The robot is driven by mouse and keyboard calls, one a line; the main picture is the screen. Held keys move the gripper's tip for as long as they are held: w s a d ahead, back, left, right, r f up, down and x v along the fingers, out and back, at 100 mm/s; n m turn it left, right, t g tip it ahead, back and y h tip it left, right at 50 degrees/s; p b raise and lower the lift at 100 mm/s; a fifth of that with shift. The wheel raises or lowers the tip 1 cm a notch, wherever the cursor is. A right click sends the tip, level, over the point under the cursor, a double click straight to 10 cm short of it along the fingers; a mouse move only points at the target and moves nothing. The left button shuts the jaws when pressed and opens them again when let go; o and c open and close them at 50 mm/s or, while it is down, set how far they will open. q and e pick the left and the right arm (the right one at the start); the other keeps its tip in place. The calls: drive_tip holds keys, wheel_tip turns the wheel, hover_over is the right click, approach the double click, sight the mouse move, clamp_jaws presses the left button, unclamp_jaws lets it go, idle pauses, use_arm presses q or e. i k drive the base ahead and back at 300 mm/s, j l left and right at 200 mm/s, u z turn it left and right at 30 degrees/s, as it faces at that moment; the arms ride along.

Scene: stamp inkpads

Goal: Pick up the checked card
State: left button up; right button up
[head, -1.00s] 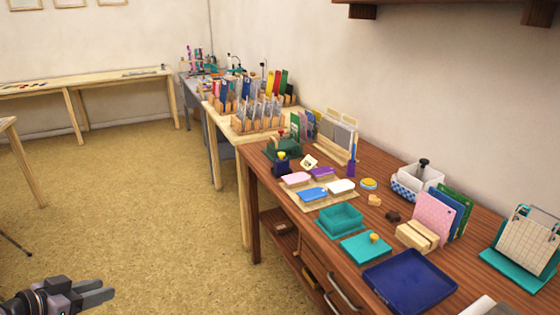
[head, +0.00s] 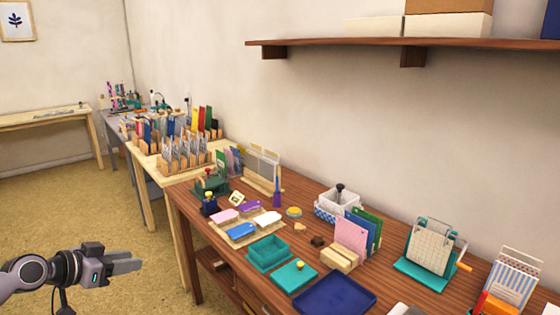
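I cannot pick out a checked card for certain. A cream sheet with a grid pattern (head: 430,250) stands upright on a teal stand (head: 424,280) at the right of the brown table. A pink card with a fine pattern (head: 351,238) stands in a wooden block holder (head: 339,259), with blue and green cards behind it. My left gripper (head: 138,262) is at the lower left, over the floor and well away from the table. It looks empty; its fingers overlap, so its opening is unclear. My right gripper is out of view.
The brown table holds a dark blue tray (head: 334,296), a teal box (head: 268,254), several coloured pads on a mat, and a striped rack (head: 516,272). A wall shelf (head: 480,44) hangs above. Open floor (head: 60,215) lies at left.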

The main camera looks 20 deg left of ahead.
sight(236, 152)
drive_tip(key=j+z, duration=0.15)
drive_tip(key=z, duration=1.05)
drive_tip(key=k+j+z, duration=0.1)
drive_tip(key=j+z, duration=0.2)
drive_tip(key=k+j+z, duration=0.1)
drive_tip(key=j+z, duration=0.15)
drive_tip(key=j, duration=0.15)
drive_tip(key=k+j+z, duration=0.1)
drive_tip(key=j+z, duration=0.2)
drive_tip(key=z, duration=0.15)
drive_tip(key=k+j+z, duration=0.2)
drive_tip(key=z, duration=0.2)
drive_tip(key=k+j+z, duration=0.2)
drive_tip(key=z, duration=0.25)
drive_tip(key=k+j+z, duration=0.25)
drive_tip(key=z, duration=0.15)
drive_tip(key=k+j+z, duration=0.1)
drive_tip(key=k+z, duration=0.45)
drive_tip(key=k, duration=0.15)
drive_tip(key=k+j, duration=0.1)
drive_tip(key=k, duration=0.65)
drive_tip(key=k+j, duration=0.1)
drive_tip(key=k, duration=0.7)
drive_tip(key=k+j+u, duration=0.1)
drive_tip(key=k, duration=0.25)
drive_tip(key=k+j+u, duration=0.15)
drive_tip(key=k+j, duration=0.1)
drive_tip(key=k, duration=0.05)
